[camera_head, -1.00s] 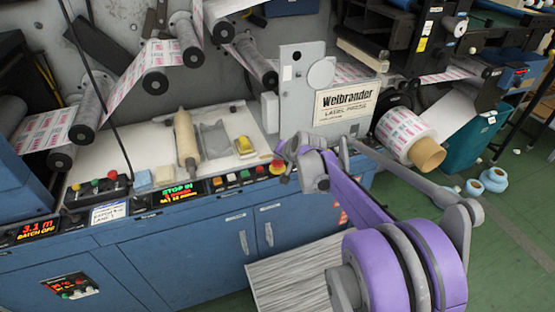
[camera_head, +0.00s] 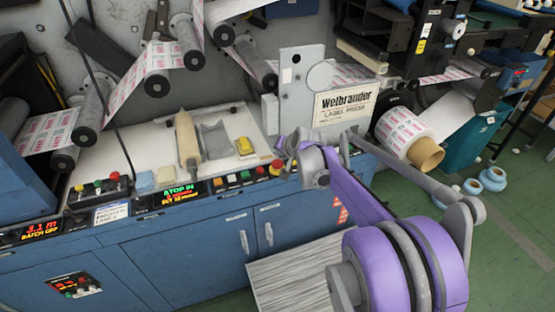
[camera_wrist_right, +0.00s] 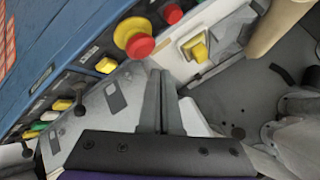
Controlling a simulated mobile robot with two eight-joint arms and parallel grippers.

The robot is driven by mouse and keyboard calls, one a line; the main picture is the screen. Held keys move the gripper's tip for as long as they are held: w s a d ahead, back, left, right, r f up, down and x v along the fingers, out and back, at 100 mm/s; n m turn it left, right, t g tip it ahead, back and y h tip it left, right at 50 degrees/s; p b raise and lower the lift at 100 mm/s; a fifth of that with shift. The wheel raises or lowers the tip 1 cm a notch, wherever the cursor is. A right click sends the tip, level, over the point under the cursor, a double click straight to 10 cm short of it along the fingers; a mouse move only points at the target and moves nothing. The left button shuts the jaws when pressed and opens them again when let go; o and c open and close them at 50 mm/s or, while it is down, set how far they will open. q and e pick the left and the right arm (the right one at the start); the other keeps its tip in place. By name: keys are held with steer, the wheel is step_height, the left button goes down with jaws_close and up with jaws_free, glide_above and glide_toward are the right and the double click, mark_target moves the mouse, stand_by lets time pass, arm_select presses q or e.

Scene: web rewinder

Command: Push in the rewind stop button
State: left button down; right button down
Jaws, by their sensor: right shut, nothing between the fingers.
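A red mushroom button on a yellow collar (camera_head: 277,166) sits at the right end of the control row on the blue cabinet. A smaller red button (camera_head: 260,170) is just left of it. I cannot read a label to tell which one is the rewind stop. In the right wrist view the mushroom button (camera_wrist_right: 140,45) stands just beyond the fingertips, to the left, and the smaller red button (camera_wrist_right: 172,14) lies farther up. My right gripper (camera_head: 281,146) is shut and empty, close to the mushroom button; no clear contact shows. My left gripper is out of view.
A lit display (camera_head: 180,194) reads "STOP IN". A yellow block (camera_head: 244,146) and a tan roller (camera_head: 187,139) lie on the white worktop. The grey Weibrander plate (camera_head: 302,85) stands behind my gripper. A label roll (camera_head: 405,138) is at the right.

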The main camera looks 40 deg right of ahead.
mark_target(278, 165)
step_height(278, 165, up, 5)
steer(key=p, duration=0.3)
steer(key=shift+f, duration=0.2)
stand_by(0.5)
steer(key=s+a+n+g+y+p, duration=0.1)
steer(key=s+a+n, duration=0.1)
steer(key=s+a, duration=0.45)
steer(key=s+a+n+g+y, duration=0.1)
steer(key=s+a+n, duration=0.2)
steer(key=a, duration=0.6)
steer(key=s+a+f+n, duration=0.3)
steer(key=s+a, duration=0.2)
steer(key=s, duration=0.4)
steer(key=s+a+f+n+g+p, duration=0.1)
steer(key=s+a+f+n, duration=0.2)
steer(key=s+a, duration=0.2)
steer(key=s, duration=0.3)
steer(key=shift+s+a+f+g, duration=0.15)
steer(key=shift+s+a+g, duration=0.15)
steer(key=shift+s+a, duration=0.1)
